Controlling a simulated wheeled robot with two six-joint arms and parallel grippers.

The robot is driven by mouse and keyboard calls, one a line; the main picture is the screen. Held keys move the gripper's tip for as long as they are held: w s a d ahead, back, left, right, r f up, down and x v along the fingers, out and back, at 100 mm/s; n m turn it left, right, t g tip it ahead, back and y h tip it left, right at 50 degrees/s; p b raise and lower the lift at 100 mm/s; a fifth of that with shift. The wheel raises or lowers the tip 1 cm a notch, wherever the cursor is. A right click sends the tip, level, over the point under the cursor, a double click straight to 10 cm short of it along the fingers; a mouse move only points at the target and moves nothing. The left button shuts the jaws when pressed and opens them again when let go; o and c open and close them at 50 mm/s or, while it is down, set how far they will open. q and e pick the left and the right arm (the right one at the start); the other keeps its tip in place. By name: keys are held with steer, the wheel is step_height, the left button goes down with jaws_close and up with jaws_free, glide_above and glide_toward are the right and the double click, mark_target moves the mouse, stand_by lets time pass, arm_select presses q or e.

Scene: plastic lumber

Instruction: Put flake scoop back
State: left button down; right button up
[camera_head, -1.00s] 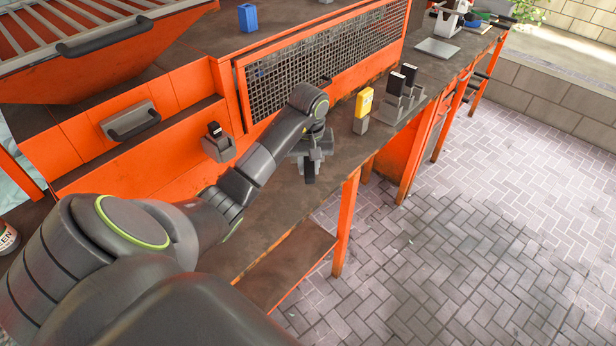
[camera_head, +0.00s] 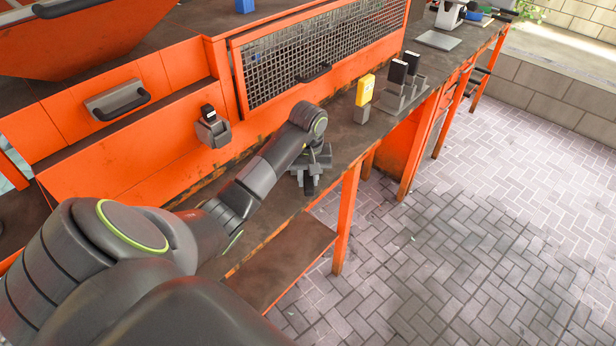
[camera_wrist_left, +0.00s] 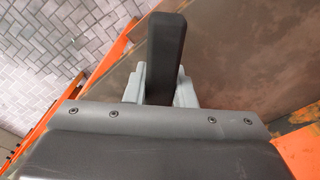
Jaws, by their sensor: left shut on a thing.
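My left gripper (camera_head: 312,170) is over the front strip of the workbench (camera_head: 270,205). It is shut on a dark bar-like handle (camera_wrist_left: 163,58), which I take to be the flake scoop's. In the left wrist view the handle sticks out between the light grey fingers (camera_wrist_left: 160,85). The scoop's working end is hidden. In the head view the handle's dark end (camera_head: 308,186) shows below the gripper. My right gripper is not in view.
A grey holder (camera_head: 400,103) with black upright pieces and a yellow block (camera_head: 365,90) on a grey base stand to the right. A grey bracket with a black top (camera_head: 212,128) is to the left. A mesh panel (camera_head: 320,55) rises behind. Paving lies beyond the front edge.

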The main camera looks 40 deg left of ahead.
arm_select(q)
steer(key=shift+f, duration=0.15)
steer(key=c, duration=1.2)
jaws_free()
steer(key=shift+r, duration=0.45)
step_height(320, 180, up, 3)
steer(key=shift+f, duration=0.1)
step_height(320, 180, up, 9)
steer(key=p, duration=0.9)
steer(key=shift+s+d+f, duration=0.15)
steer(key=shift+s+d, duration=0.05)
steer(key=shift+s, duration=0.05)
